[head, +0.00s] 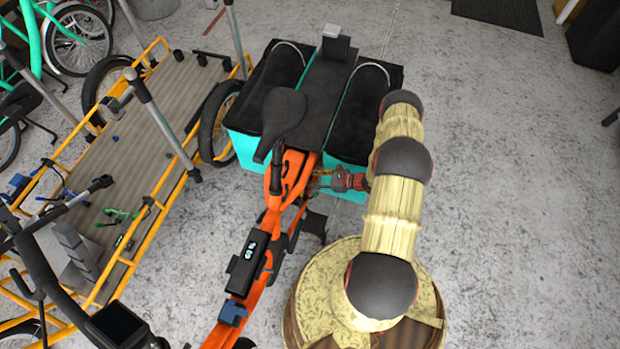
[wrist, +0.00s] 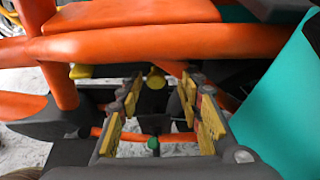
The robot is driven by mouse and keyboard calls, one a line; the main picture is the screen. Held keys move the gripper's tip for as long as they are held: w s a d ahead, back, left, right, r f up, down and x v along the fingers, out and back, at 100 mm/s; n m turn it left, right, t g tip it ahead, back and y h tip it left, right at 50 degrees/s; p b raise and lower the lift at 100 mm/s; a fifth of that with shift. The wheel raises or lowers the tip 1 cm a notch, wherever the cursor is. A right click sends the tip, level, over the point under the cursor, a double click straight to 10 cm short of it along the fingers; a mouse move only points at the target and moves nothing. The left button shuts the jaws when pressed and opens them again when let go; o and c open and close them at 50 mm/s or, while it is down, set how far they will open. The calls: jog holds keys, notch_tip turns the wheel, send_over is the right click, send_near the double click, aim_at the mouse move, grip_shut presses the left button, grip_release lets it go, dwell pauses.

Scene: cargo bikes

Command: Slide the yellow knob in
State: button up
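A small round yellow knob (wrist: 155,79) shows in the wrist view under the orange bike frame (wrist: 190,43), on a dark part. My gripper (wrist: 162,92) is open, with its yellow-padded fingers on either side of the line to the knob. The knob appears just beyond the fingertips, and I cannot tell whether they touch it. In the head view my gripper (head: 322,181) reaches in from the right, beside the orange frame below the saddle (head: 284,115). The knob is hidden there.
Teal-sided cargo bags (head: 245,147) hang behind the saddle, and a teal panel (wrist: 285,105) stands close on the right in the wrist view. A yellow-railed cargo bike (head: 150,125) stands at left. The floor (head: 520,180) at right is clear.

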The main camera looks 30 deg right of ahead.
jog(key=v, duration=1.2)
dwell(0.4)
